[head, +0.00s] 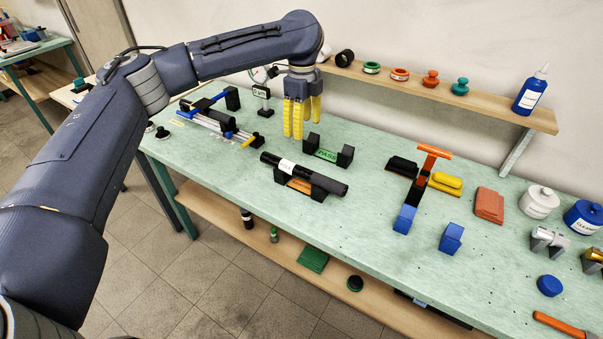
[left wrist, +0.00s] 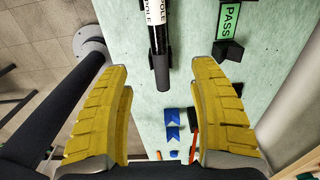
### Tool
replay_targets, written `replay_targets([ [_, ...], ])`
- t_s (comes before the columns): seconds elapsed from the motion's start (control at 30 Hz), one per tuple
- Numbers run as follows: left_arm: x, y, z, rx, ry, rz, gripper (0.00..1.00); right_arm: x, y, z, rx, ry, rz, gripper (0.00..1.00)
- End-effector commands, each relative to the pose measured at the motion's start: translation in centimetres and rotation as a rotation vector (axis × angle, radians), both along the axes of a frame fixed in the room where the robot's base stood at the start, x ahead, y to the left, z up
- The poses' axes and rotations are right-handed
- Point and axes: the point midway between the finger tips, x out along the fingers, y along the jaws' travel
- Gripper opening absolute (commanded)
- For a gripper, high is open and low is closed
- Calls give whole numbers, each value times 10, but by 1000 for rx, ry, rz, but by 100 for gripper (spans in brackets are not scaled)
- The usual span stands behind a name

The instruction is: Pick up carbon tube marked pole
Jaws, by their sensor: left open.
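The black carbon tube (head: 325,180) lies across a black cradle (head: 281,177) with an orange label, near the front edge of the bench. A white label wraps the tube; in the left wrist view the tube (left wrist: 160,55) carries the word POLE. My left gripper (head: 300,134) points down above the bench, behind the tube and apart from it. Its yellow fingers are open and empty. In the left wrist view the fingers (left wrist: 165,76) are spread wide, with one tube end showing between them. My right gripper is not in view.
A black cradle with a green PASS label (head: 327,154) stands empty close behind the tube. A blue and black measuring rig (head: 215,122) stands to the left. An orange-topped stand (head: 420,180) is to the right. A wooden shelf (head: 440,97) with spools runs along the wall.

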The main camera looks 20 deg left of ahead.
Motion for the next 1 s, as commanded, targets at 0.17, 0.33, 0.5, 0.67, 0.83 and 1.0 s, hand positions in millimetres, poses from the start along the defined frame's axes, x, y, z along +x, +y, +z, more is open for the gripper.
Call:
replay_targets([
  [0.17, -3, 2, -20, 17, 11, -9, 62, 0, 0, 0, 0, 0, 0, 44],
  [0.33, -4, 2, -51, 14, 12, -9, 62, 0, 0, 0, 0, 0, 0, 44],
  [0.5, -3, 2, -82, 14, 11, -7, 62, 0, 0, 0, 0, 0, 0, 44],
  [0.67, -3, 1, -104, 14, 9, -8, 62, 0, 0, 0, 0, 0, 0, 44],
  [0.83, -3, 1, -118, 13, 8, -8, 62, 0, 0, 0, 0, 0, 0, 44],
  [1.0, -2, 2, -124, 14, 7, -8, 62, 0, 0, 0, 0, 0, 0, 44],
])
